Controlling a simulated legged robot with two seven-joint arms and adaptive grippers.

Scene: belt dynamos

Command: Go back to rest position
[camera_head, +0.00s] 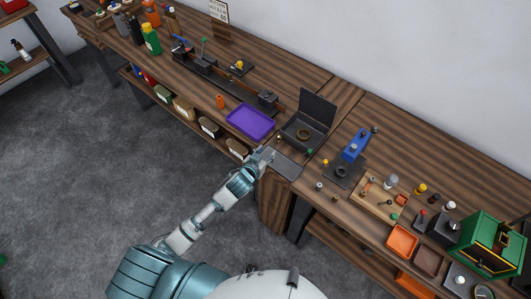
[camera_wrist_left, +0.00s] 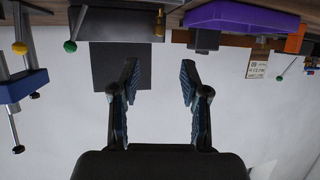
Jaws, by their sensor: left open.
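My left gripper (camera_head: 267,155) reaches over the front edge of the wooden workbench (camera_head: 330,85), between a purple tray and a dark flat plate. In the left wrist view the left gripper (camera_wrist_left: 160,85) is open, with nothing between its two fingers. That view is upside down, with the bench along the top and the wall below. My right gripper does not show in either view.
An open black case (camera_head: 312,112) stands just beyond the gripper. The purple tray (camera_head: 250,122) lies to its left, a blue press (camera_head: 356,145) to its right. Orange bins (camera_head: 402,241) and a green cabinet (camera_head: 490,246) stand farther right. The floor (camera_head: 90,190) at left is clear.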

